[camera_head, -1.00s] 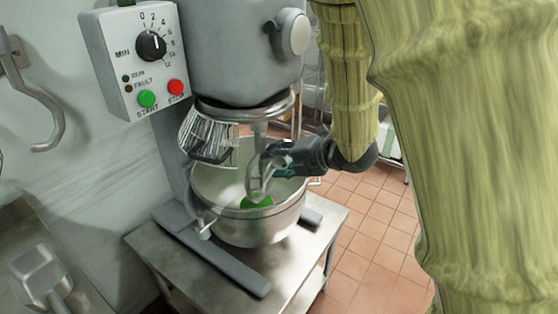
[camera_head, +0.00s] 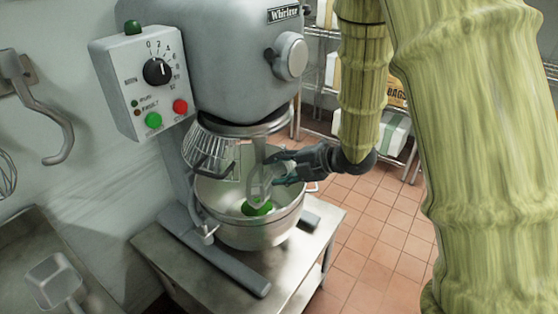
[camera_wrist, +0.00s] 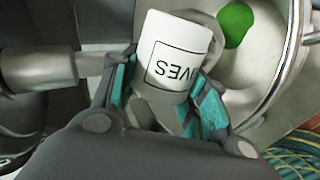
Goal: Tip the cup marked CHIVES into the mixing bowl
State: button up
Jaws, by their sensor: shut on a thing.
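The steel mixing bowl (camera_head: 243,229) stands under the mixer, with a green patch (camera_head: 257,208) inside it. The patch also shows in the wrist view (camera_wrist: 236,24). My gripper (camera_head: 280,169) is over the right part of the bowl, beside the mixer's beater (camera_head: 257,172). In the wrist view my gripper (camera_wrist: 165,98) is shut on a white cup (camera_wrist: 178,45) between its teal pads. The cup's label shows the letters IVES upside down; its start is hidden. The cup's mouth is not clearly visible, and its exact tilt is hard to tell.
The grey mixer (camera_head: 235,60) rises over the bowl, with a wire guard (camera_head: 208,148) at left. A metal scoop (camera_head: 55,282) lies at lower left. Shelves (camera_head: 390,105) stand behind right; tiled floor is open.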

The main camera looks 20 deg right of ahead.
jog(key=m+g+y+p, duration=0.1)
jog(key=p, duration=0.3)
jog(key=w+d+m+y+p, duration=0.1)
jog(key=m+y+p, duration=0.1)
jog(key=p, duration=0.2)
jog(key=shift+d+r+g, duration=0.1)
jog(key=shift+r+g, duration=0.1)
jog(key=shift+g, duration=0.2)
jog(key=shift+d+f+m+y+p, duration=0.25)
jog(key=shift+m+y+p, duration=0.15)
jog(key=shift+m+p, duration=0.3)
jog(key=shift+a, duration=0.1)
jog(key=s+a+m+g+y+p, duration=0.1)
jog(key=s+a+m+y+p, duration=0.1)
jog(key=s, duration=0.9)
jog(key=a+m+y, duration=0.1)
jog(key=m+y, duration=0.1)
jog(key=m, duration=0.1)
jog(key=shift+s+a+p, duration=0.2)
jog(key=shift+s+p, duration=0.15)
jog(key=shift+s, duration=0.05)
jog(key=shift+f+m+t, duration=0.1)
jog(key=shift+m+t, duration=0.2)
